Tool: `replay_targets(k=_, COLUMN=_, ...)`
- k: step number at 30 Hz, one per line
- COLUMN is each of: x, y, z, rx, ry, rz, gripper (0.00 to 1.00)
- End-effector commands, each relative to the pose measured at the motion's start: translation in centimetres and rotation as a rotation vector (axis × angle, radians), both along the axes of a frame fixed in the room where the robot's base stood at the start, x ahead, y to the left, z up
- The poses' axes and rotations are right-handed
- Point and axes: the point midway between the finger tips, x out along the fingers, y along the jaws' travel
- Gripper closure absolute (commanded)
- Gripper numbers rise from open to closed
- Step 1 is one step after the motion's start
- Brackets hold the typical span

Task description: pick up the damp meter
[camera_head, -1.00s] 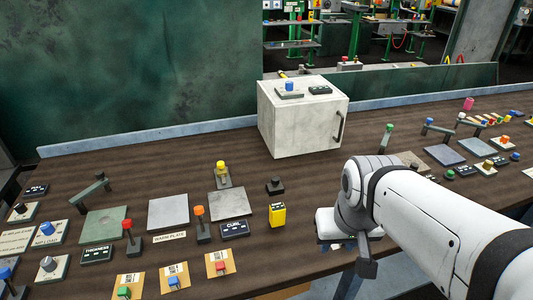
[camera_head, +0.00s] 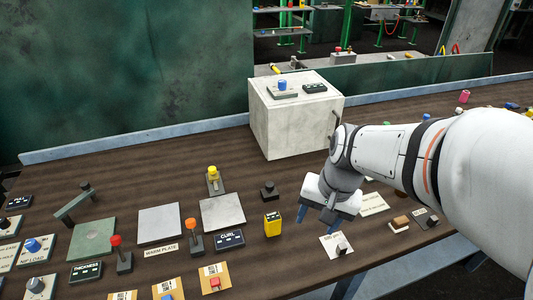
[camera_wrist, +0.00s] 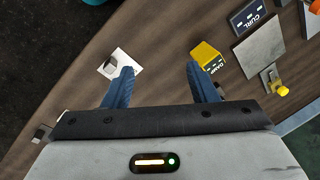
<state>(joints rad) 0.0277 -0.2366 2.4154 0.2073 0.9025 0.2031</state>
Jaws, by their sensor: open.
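A CURL display (camera_head: 229,239) stands left of the meter, and a black knob (camera_head: 269,190) behind it. A white cabinet (camera_head: 290,125) stands behind. Orange and red levers are to the left.

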Motion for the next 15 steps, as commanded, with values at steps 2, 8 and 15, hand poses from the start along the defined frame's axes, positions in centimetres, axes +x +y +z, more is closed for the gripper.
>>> replay_targets(k=2, x=1.7, y=1.0, z=0.0, rx=0.072, ry=0.092, rz=-0.134, gripper=0.47)
replay_targets(k=8, x=5.6, y=3.4, z=-2.1, rx=0.216, ry=0.305, rz=-0.480, gripper=0.47)
replay_targets(k=15, x=8.6, y=5.0, z=-4.8, rx=0.303, ry=0.490, rz=-0.778, gripper=0.47)
